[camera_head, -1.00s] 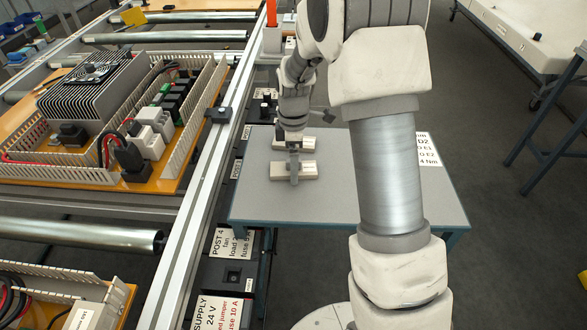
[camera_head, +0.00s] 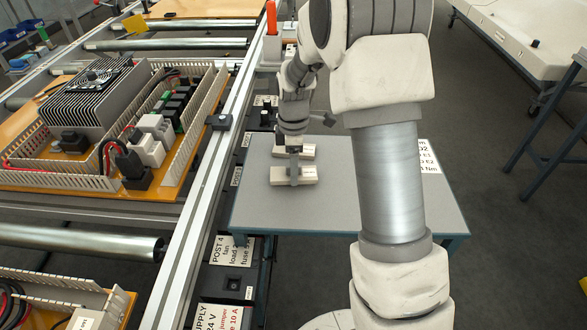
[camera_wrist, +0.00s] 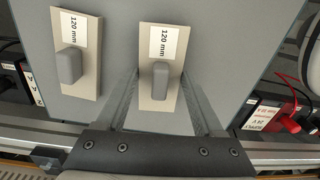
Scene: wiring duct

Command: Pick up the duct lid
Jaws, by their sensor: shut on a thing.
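Two short, cream-coloured duct lids lie side by side on the grey table. The nearer lid (camera_head: 308,175) is under my gripper (camera_head: 294,178), whose jaws are shut on it. In the wrist view this lid (camera_wrist: 150,113) carries a "120 mm" label and a grey raised knob, which sits between my gripper's fingers (camera_wrist: 162,88). The second lid (camera_head: 307,152) is just behind it in the head view, partly hidden by my gripper; it shows at the left in the wrist view (camera_wrist: 88,83), with the same label and knob. I cannot tell whether the held lid touches the table.
The grey table (camera_head: 265,212) is mostly bare around the lids. A metal conveyor rail (camera_head: 205,180) runs along its left. An orange panel with open ducts and wiring (camera_head: 160,183) lies beyond the rail. Labelled black boxes (camera_head: 232,282) stand below the rail.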

